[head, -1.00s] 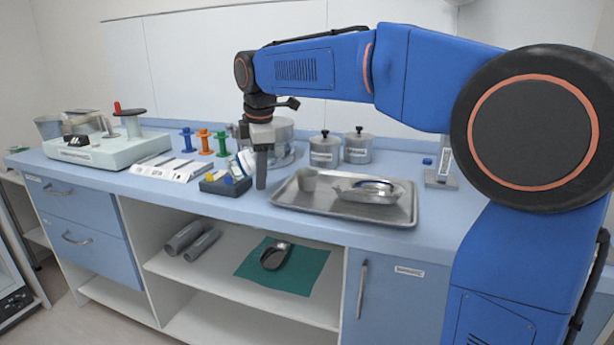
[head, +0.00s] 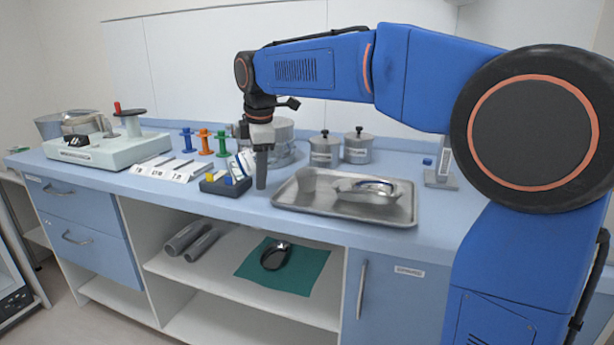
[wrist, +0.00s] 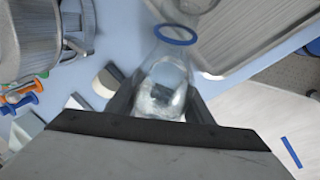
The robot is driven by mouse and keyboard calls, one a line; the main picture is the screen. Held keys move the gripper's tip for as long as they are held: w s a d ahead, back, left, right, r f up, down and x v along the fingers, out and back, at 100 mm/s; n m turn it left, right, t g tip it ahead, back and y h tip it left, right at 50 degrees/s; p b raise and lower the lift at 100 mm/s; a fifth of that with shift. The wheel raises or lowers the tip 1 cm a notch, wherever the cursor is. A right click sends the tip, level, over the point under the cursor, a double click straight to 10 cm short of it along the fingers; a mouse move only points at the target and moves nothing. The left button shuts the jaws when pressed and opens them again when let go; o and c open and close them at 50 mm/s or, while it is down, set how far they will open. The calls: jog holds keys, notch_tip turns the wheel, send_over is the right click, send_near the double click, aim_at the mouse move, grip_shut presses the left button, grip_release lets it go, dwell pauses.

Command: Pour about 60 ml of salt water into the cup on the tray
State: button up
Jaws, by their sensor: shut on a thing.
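My gripper (head: 262,172) is shut on a clear bottle (wrist: 163,88), seen in the wrist view between the fingers. The bottle has a blue ring at its mouth and what looks like clear liquid inside. In the head view the bottle is hard to make out by the fingers. The cup (head: 307,179) stands on the left part of the metal tray (head: 290,204), a short way right of my gripper. The tray also shows in the wrist view (wrist: 245,45). I cannot tell whether any liquid is in the cup.
A metal dish (head: 368,193) lies on the tray. Two lidded metal jars (head: 324,150) (head: 358,146) stand behind the tray, and a large metal pot (head: 282,134) is behind my gripper.

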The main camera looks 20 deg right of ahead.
aim_at(277, 158)
jog(key=shift+r, duration=0.1)
dwell(0.8)
jog(key=shift+d+r+h, duration=0.45)
jog(key=shift+d+h, duration=0.3)
jog(key=shift+h, duration=0.45)
jog(key=d+h, duration=0.1)
jog(key=d+r+h, duration=0.1)
jog(key=d+h, duration=0.1)
jog(key=h, duration=0.1)
jog(key=shift+r+n, duration=0.25)
jog(key=shift+n, duration=0.15)
jog(key=shift+d+r+h, duration=0.15)
jog(key=shift+h, duration=0.95)
jog(key=shift+d+f+h+b, duration=0.15)
jog(key=shift+f+h+b, duration=0.15)
jog(key=shift+f+h, duration=0.3)
jog(key=shift+d+r+n+h, duration=0.2)
jog(key=shift+r+n+h, duration=0.1)
jog(key=shift+h, duration=0.7)
jog(key=shift+d+r+n+h, duration=0.2)
jog(key=shift+r+h, duration=0.1)
jog(key=shift+h, duration=0.7)
